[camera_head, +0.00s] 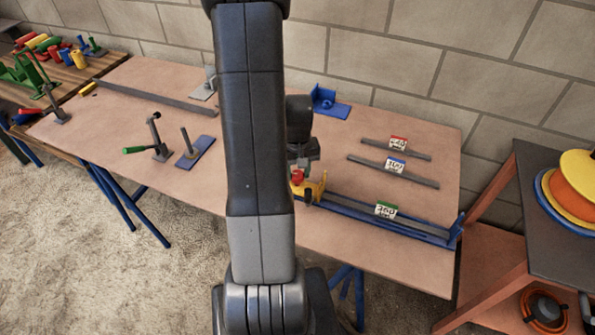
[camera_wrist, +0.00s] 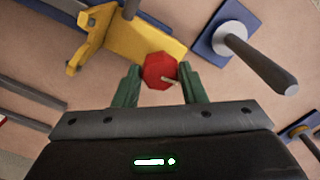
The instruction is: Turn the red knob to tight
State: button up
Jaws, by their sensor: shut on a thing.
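The red knob (camera_wrist: 159,70) is faceted, with a small light pointer on it. It sits at the end of the yellow block (camera_wrist: 140,38), and in the head view the knob (camera_head: 297,176) shows just below my gripper (camera_head: 300,166). In the wrist view the green fingers of my gripper (camera_wrist: 158,80) stand on either side of the knob, shut on it. The yellow block (camera_head: 316,188) is on a blue rail (camera_head: 400,229) at the front of the bench. No tight marking can be read.
A grey bar with a green 360 label (camera_head: 386,210) lies along the rail. Two more labelled bars (camera_head: 397,149) lie behind it. A blue plate with an upright post (camera_head: 195,152) and a green-handled lever (camera_head: 150,148) stand to the left. My arm hides the bench middle.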

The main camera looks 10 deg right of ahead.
aim_at(298, 173)
jog(key=shift+m+b, duration=0.35)
jog(key=shift+m, duration=0.55)
jog(key=o, duration=1)
notch_tip(298, 173, up, 14)
jog(key=shift+f, duration=0.1)
notch_tip(298, 173, down, 14)
jog(key=shift+r, duration=0.1)
dwell(0.7)
